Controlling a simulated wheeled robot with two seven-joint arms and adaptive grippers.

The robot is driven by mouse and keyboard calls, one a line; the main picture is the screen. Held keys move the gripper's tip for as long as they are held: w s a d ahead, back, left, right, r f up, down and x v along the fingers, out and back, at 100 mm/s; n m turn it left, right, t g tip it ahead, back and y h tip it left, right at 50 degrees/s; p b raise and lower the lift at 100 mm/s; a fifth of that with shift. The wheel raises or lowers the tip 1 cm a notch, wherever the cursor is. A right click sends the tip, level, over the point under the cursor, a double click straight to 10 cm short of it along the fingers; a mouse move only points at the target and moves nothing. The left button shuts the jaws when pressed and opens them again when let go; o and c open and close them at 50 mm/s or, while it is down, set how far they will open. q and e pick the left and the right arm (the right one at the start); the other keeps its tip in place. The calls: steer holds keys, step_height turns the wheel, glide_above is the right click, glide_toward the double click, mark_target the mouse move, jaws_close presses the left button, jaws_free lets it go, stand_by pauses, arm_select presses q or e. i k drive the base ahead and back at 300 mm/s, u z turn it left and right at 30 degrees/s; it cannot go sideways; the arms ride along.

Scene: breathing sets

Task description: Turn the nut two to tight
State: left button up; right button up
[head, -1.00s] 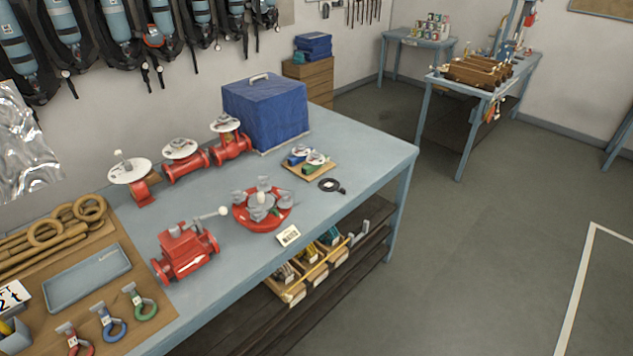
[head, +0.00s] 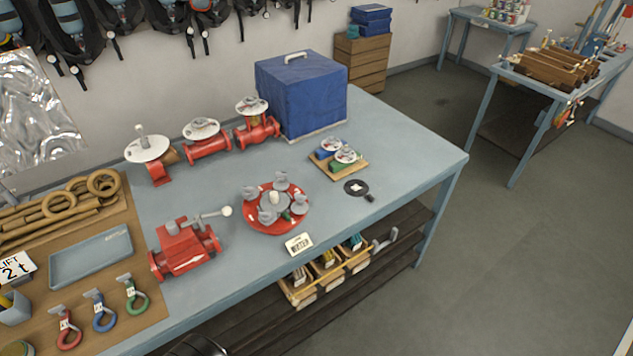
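A round red flange (head: 252,219) lies on the blue-grey workbench. Several grey wing-shaped nuts stand around its top, such as one at the back (head: 281,180) and one at the left (head: 249,194). A pale round knob (head: 274,198) sits at its centre, and a small green part shows at its right side. I cannot read any numbers on the nuts, so I cannot tell which is nut two or how tight each is. A small white label card (head: 299,244) stands in front of the flange.
A red valve with a lever (head: 184,250) stands left of the flange. Red valves with white handwheels (head: 207,146) stand behind, beside a blue box (head: 301,97). A wooden board with small valves (head: 339,165) and a black disc tool (head: 357,188) lie right. The bench's right end is clear.

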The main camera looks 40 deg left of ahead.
mark_target(299, 207)
steer(key=u, duration=0.3)
steer(key=i, duration=0.65)
steer(key=u, duration=0.55)
